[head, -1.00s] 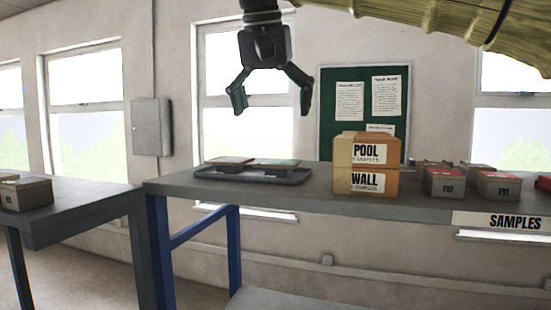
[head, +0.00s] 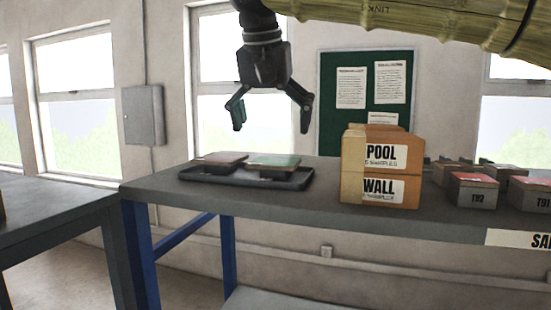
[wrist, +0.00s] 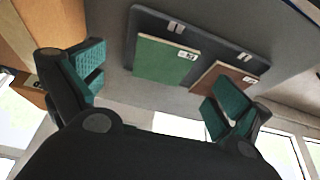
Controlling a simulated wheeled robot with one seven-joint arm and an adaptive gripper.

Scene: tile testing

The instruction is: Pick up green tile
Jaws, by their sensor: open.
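The green tile (head: 273,160) lies on a dark tray (head: 290,181) on the grey bench, to the right of a brownish tile (head: 222,158). In the wrist view the green tile (wrist: 166,60) shows between and beyond the fingers, with the brown tile (wrist: 222,80) beside it on the tray (wrist: 205,42). My gripper (head: 271,116) is open and empty. It hangs above the tray with clear air between its fingertips and the tiles. Its teal finger pads show at both sides of the wrist view (wrist: 160,90).
Cardboard boxes marked POOL and WALL (head: 381,170) stand on the bench just right of the tray. Several small sample boxes (head: 473,190) are farther right. Another grey table (head: 50,215) stands at the left. A green notice board (head: 366,92) hangs on the wall behind.

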